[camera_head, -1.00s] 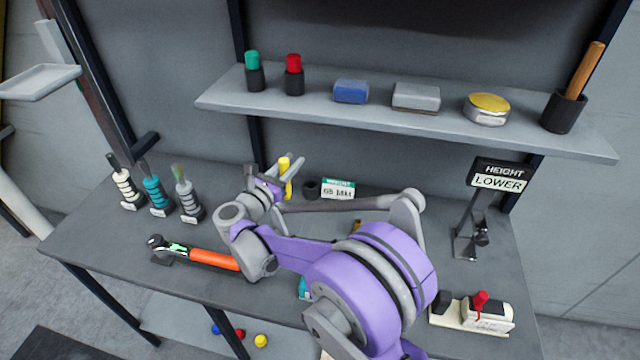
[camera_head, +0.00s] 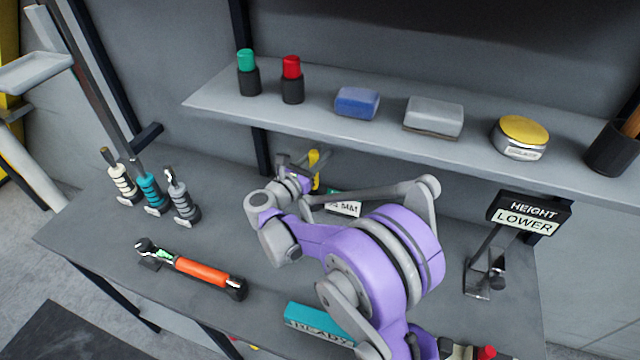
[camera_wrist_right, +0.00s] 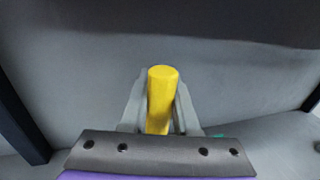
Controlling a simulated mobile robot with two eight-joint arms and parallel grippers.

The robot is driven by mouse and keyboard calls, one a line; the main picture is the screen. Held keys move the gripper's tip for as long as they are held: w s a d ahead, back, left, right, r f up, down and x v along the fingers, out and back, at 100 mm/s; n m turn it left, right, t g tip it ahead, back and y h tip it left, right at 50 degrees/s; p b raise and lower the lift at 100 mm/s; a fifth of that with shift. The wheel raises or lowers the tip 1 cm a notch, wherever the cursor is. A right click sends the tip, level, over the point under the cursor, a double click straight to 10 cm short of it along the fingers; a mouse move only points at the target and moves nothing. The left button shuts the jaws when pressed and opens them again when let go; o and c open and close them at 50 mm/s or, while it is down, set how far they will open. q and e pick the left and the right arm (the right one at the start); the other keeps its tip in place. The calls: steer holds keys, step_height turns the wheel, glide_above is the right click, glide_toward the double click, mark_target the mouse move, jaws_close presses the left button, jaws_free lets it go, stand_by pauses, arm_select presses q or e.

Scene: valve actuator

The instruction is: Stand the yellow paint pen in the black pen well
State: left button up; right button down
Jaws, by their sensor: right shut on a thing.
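The yellow paint pen (camera_head: 314,168) is upright at the back of the workbench, below the shelf. My right gripper (camera_head: 300,168) is shut on it. In the right wrist view the pen (camera_wrist_right: 160,98) stands between the two grey fingers, its top rising above them and its lower end hidden by the gripper. The black pen well that showed beside the small card is now hidden behind my right gripper and arm, so I cannot tell whether the pen's foot is in it. My left gripper is not in view.
The shelf (camera_head: 310,125) overhangs the back and holds green (camera_head: 247,70) and red (camera_head: 291,78) markers in black holders. A white-and-green card (camera_head: 345,207) stands right of the pen. An orange-handled wrench (camera_head: 195,268) and several small tools (camera_head: 152,190) are at left; a HEIGHT LOWER sign (camera_head: 527,214) is at right.

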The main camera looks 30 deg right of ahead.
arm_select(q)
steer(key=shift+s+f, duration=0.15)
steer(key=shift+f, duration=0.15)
arm_select(e)
step_height(320, 180, down, 7)
steer(key=shift+r, duration=0.15)
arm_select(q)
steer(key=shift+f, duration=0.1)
arm_select(e)
steer(key=shift+f+b, duration=0.25)
steer(key=shift+b, duration=0.1)
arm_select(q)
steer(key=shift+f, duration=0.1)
arm_select(e)
steer(key=c, duration=0.7)
jaws_free()
steer(key=shift+r, duration=0.1)
steer(key=shift+o, duration=0.2)
